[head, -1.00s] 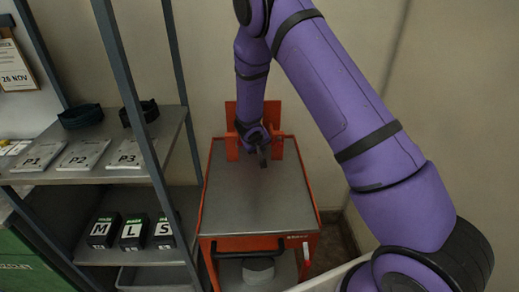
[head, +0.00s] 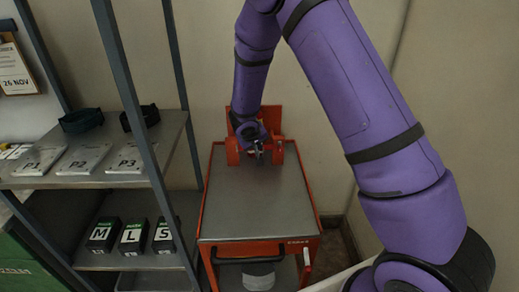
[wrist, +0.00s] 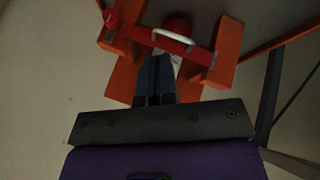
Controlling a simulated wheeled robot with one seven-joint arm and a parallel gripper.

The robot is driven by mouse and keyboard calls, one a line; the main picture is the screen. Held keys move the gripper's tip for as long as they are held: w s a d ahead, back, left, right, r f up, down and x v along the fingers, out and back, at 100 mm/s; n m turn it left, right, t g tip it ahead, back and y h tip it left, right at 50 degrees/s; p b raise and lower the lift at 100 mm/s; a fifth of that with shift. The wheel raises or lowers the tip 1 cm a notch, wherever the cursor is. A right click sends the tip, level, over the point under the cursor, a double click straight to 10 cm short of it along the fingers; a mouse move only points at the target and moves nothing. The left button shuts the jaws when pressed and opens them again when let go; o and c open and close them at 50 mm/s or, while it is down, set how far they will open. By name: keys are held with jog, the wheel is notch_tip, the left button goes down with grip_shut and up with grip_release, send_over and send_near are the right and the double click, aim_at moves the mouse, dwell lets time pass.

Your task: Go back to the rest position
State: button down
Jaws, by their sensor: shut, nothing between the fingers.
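My gripper (head: 258,150) hangs from the purple arm above the back part of the red cart (head: 250,200), in front of its orange-red upright bracket (head: 276,113). In the wrist view my gripper (wrist: 156,62) shows its two fingers together with nothing between them. Beyond the fingers, the wrist view shows the red bracket (wrist: 228,55) with a red body and a white curved handle (wrist: 173,36). The cart's grey top is bare in the head view. I cannot tell how far the fingertips are from the bracket.
At left, a grey shelf (head: 100,178) holds white cards marked P1, P2 and P3, two dark bands (head: 82,121), and boxes (head: 133,236) marked M, L and S below. A white cylinder (head: 258,276) stands under the cart top. A wall closes the back.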

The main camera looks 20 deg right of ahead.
jog(key=shift+v, duration=2.05)
